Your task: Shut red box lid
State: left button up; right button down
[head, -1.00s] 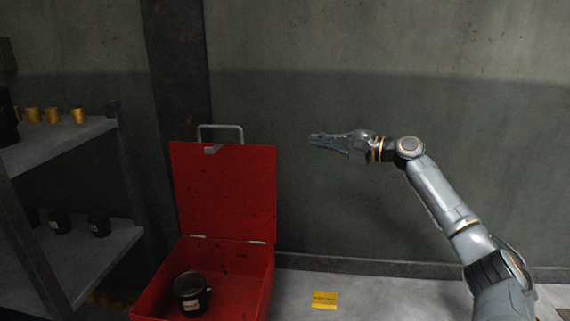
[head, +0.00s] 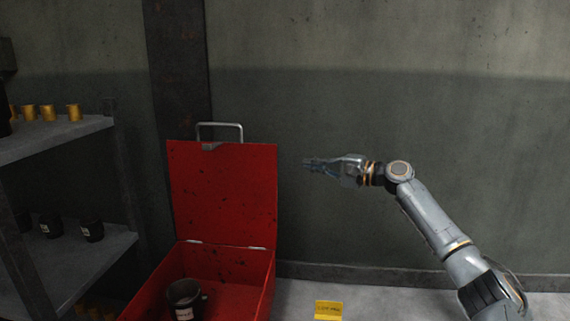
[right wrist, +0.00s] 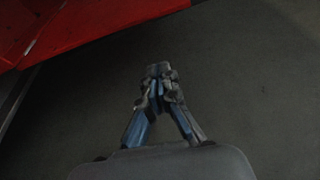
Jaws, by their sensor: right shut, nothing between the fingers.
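The red box (head: 150,298) stands at the lower left of the head view. Its red lid (head: 223,195) is open and upright at the back, with a metal handle (head: 220,127) on its top edge. My right gripper (head: 307,163) is shut and empty, just right of the lid and apart from it, near the height of the lid's upper part. In the right wrist view the gripper (right wrist: 158,68) has its fingertips together, and the red lid (right wrist: 110,25) shows at the upper left. My left gripper is not in view.
A dark mug (head: 184,300) sits inside the box. A shelf (head: 75,135) with gold cups (head: 48,113) and dark mugs (head: 91,231) stands at the left. A yellow label (head: 328,310) lies right of the box. A grey wall (head: 420,130) is behind.

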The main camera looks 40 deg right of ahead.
jog(key=w+a+p, duration=0.4)
jog(key=a+p, duration=0.1)
jog(key=shift+w+a+p, duration=0.25)
jog(key=shift+a+p, duration=0.1)
jog(key=shift+a, duration=0.05)
dwell(0.3)
